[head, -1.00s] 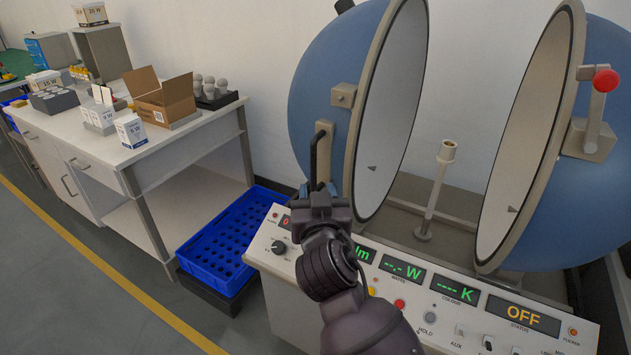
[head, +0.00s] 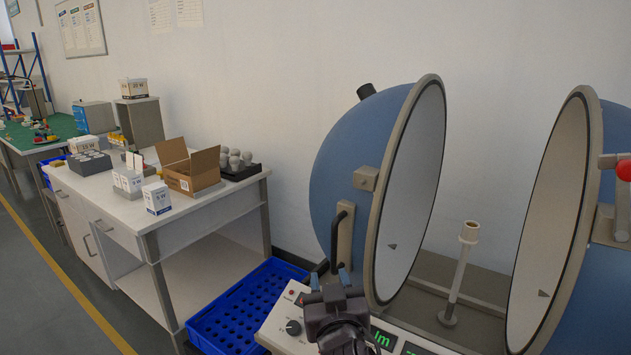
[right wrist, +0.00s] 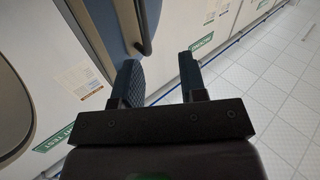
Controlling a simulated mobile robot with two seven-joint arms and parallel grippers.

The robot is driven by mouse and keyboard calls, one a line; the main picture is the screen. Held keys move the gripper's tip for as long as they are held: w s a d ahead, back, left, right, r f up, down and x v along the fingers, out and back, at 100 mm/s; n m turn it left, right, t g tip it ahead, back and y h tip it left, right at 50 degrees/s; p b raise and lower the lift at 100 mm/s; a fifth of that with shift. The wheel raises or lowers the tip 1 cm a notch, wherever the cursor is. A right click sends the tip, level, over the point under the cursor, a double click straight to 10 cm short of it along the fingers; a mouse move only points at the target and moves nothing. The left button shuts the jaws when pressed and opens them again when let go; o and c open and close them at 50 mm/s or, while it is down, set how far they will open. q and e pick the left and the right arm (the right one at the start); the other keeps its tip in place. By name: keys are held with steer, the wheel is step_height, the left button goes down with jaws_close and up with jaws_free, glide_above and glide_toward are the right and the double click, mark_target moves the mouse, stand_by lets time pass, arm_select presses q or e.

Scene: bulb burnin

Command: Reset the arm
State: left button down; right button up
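My right gripper (head: 330,281) is in the head view in front of the opened blue integrating sphere (head: 338,165), low and close to the black handle (head: 341,236) on its left half. In the right wrist view its two fingers (right wrist: 160,84) stand apart with nothing between them. The black handle (right wrist: 146,30) lies beyond the fingertips there, apart from them. My left gripper is not in view.
The sphere's halves stand open around an upright socket post (head: 460,270). A control panel (head: 283,323) is below. At left, a white bench (head: 125,208) carries a cardboard box (head: 188,168), small boxes and grey bulbs (head: 235,160). A blue crate (head: 235,310) is on the floor.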

steer(key=s+d+f+g, duration=0.2)
steer(key=s+d+f, duration=0.2)
steer(key=d+f, duration=0.45)
steer(key=s+d+f+g, duration=0.1)
steer(key=s+d+f, duration=0.4)
steer(key=f, duration=0.6)
steer(key=s+d+f+g+h, duration=0.1)
steer(key=s+d+f+g, duration=0.1)
steer(key=s+d+f, duration=0.3)
steer(key=s+d+f+m+g, duration=0.1)
steer(key=s+d+f+g, duration=0.1)
steer(key=s+d+f, duration=0.4)
steer(key=s+f, duration=0.1)
steer(key=s, duration=0.4)
steer(key=shift+s+f+h, duration=0.15)
steer(key=shift+h, duration=0.25)
steer(key=shift+d, duration=0.1)
